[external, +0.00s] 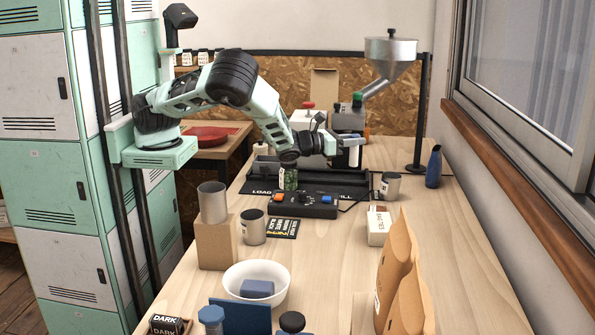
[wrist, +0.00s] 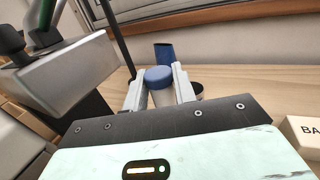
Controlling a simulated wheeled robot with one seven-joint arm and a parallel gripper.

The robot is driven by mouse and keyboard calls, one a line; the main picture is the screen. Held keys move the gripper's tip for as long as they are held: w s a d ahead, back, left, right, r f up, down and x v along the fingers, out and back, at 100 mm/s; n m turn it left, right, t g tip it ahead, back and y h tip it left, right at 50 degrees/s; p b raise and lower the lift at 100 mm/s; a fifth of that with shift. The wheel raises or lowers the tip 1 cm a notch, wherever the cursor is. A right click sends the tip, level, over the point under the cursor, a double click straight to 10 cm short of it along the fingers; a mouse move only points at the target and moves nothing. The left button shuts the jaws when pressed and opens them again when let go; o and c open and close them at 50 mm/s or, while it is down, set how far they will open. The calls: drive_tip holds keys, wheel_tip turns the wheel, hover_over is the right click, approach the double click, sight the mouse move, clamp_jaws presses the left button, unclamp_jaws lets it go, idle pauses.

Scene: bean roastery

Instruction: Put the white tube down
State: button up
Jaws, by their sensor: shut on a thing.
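The white tube (wrist: 162,98) with a blue cap stands between the two pale fingers of my gripper (wrist: 160,92) in the wrist view. My gripper is shut on it, just below the cap. In the external view my gripper (external: 350,143) reaches out horizontally over the back of the bench, near the right end of the black tray (external: 345,178). The tube's pale body (external: 354,157) shows small there. Its lower end is hard to make out, so I cannot tell whether it touches anything below.
A grey cup (external: 390,186) and a blue flask (external: 433,167) stand to the right of my gripper. A control box (external: 305,205) and a green jar (external: 288,178) are to its left. A hopper machine (external: 390,52) stands behind.

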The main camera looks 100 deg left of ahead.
wheel_tip(320, 180, down, 10)
drive_tip(key=shift+r, duration=0.2)
drive_tip(key=shift+f, duration=0.1)
idle(0.3)
drive_tip(key=o, duration=0.9)
drive_tip(key=shift+o, duration=0.2)
drive_tip(key=b+v, duration=0.1)
drive_tip(key=v, duration=1.1)
